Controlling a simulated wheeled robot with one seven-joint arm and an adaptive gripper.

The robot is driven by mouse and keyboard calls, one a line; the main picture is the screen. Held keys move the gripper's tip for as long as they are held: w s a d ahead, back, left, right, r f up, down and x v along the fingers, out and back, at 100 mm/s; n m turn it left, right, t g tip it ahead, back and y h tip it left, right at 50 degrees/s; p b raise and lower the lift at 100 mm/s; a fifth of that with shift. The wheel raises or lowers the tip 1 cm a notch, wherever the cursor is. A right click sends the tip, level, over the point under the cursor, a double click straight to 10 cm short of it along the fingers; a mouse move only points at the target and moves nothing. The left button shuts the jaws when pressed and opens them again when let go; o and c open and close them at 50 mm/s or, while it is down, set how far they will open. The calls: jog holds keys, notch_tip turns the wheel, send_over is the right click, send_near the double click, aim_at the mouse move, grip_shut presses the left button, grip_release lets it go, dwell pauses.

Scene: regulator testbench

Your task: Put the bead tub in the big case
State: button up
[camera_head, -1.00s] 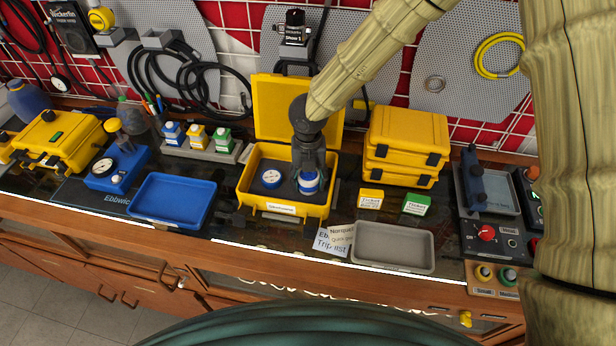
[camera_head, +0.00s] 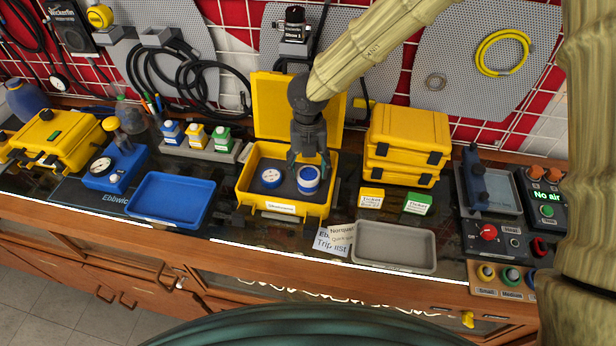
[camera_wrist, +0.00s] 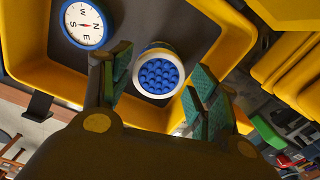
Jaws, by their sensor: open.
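The big case (camera_head: 285,207) is an open yellow case with a dark lining, its lid raised at the back. The bead tub (camera_head: 308,181), white and blue, stands in its right half. In the wrist view the tub (camera_wrist: 158,75) shows a white rim and blue beads from above. My gripper (camera_head: 309,163) is open and empty just above and behind the tub. In the wrist view its fingers (camera_wrist: 160,88) are spread apart, with the tub beyond them and between their tips. I see no finger touching the tub.
A round blue compass (camera_head: 270,177) lies in the case's left half and also shows in the wrist view (camera_wrist: 84,25). Stacked yellow cases (camera_head: 405,145) stand close on the right. A blue tray (camera_head: 172,201) is at left, a grey tray (camera_head: 393,248) at front right.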

aim_at(308, 172)
notch_tip(308, 172, up, 8)
jog(key=shift+f+b, duration=0.2)
jog(key=shift+b, duration=0.5)
